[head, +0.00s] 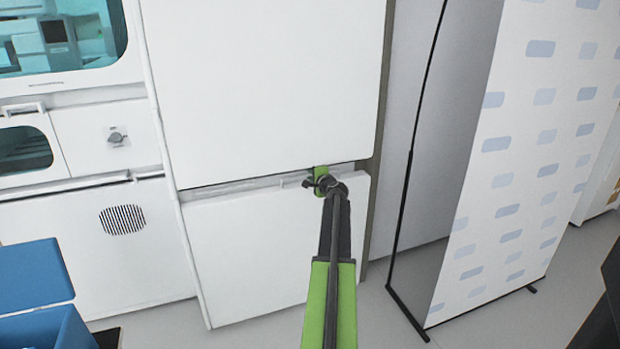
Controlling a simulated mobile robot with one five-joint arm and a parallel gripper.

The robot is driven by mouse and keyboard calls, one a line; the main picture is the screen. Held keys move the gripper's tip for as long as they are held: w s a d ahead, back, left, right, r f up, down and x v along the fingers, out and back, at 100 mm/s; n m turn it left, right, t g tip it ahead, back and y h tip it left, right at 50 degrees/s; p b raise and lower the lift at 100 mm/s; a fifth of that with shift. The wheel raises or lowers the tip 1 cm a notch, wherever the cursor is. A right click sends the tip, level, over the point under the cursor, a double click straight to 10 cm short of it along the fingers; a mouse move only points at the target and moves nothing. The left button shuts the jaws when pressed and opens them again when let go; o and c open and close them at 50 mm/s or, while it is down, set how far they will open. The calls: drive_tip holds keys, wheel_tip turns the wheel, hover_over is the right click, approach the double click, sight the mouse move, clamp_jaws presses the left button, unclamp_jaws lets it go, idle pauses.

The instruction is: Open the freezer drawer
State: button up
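The freezer drawer (250,250) is a white lower front panel in the middle of the head view, below a larger white upper panel (265,80). A gap with a pale handle strip (232,188) runs between the two panels, along the drawer's top edge. My gripper (321,180), green and dark, is at the right part of this gap, at the drawer's top edge. My arm hides part of the drawer's right side and most of the gripper. Whether the fingers are open or shut on the handle cannot be seen.
White cabinets with a latch (117,137) and a vent (123,219) stand on the left. A blue box (35,278) is at the lower left. A patterned banner stand (510,170) with black feet stands on the right. Grey floor (500,322) shows at the lower right.

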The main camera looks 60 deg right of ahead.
clamp_jaws()
idle(1.4)
